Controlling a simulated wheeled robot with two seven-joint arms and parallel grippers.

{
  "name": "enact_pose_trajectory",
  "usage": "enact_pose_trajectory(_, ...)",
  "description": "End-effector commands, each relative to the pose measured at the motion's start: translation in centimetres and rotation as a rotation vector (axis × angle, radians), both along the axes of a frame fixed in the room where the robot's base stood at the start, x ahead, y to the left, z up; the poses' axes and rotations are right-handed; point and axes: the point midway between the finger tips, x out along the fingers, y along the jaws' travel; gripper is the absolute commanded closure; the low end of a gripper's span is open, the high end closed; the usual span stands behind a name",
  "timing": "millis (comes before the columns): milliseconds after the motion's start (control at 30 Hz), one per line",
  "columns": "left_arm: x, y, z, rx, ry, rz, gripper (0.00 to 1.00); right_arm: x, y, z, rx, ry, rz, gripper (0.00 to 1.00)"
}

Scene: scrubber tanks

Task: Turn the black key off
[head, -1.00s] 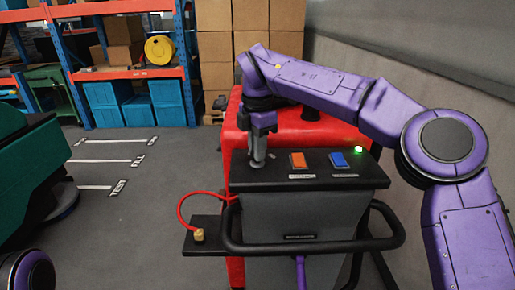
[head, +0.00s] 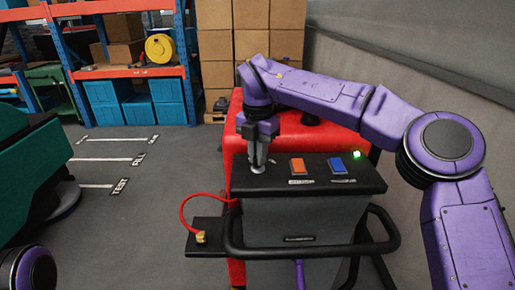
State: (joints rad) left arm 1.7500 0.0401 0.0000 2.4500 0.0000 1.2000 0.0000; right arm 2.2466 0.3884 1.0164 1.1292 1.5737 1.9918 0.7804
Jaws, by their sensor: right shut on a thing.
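The scrubber's black-topped control panel (head: 312,184) stands in front of its red tank (head: 318,137). My right gripper (head: 258,168) points down at the left end of the panel, shut on the key there. The black key itself is hidden between the fingers; only a pale round base shows under the fingertips. To its right on the panel are an orange switch (head: 297,166), a blue switch (head: 337,165) and a lit green lamp (head: 356,154). My left gripper is not in view; only part of my left arm shows at the lower left corner.
A black handle bar (head: 310,251) runs around the panel's front. A red cable (head: 182,213) loops to a brass fitting (head: 201,237) on a side shelf. A green machine (head: 28,175) stands at left, with marked open floor between. Shelves and cardboard boxes (head: 217,60) are behind.

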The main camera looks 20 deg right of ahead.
Motion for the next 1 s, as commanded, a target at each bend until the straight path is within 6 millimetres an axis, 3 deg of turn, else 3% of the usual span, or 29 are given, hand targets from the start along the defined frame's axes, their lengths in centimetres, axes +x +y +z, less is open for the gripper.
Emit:
enact_pose_trajectory(500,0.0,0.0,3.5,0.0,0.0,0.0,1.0,-0.1,0.0,-0.3,-0.002,0.014,0.43,1.0)
enact_pose_trajectory(1000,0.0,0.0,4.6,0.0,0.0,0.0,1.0,-0.2,0.0,-0.6,-0.001,0.015,0.589,1.0)
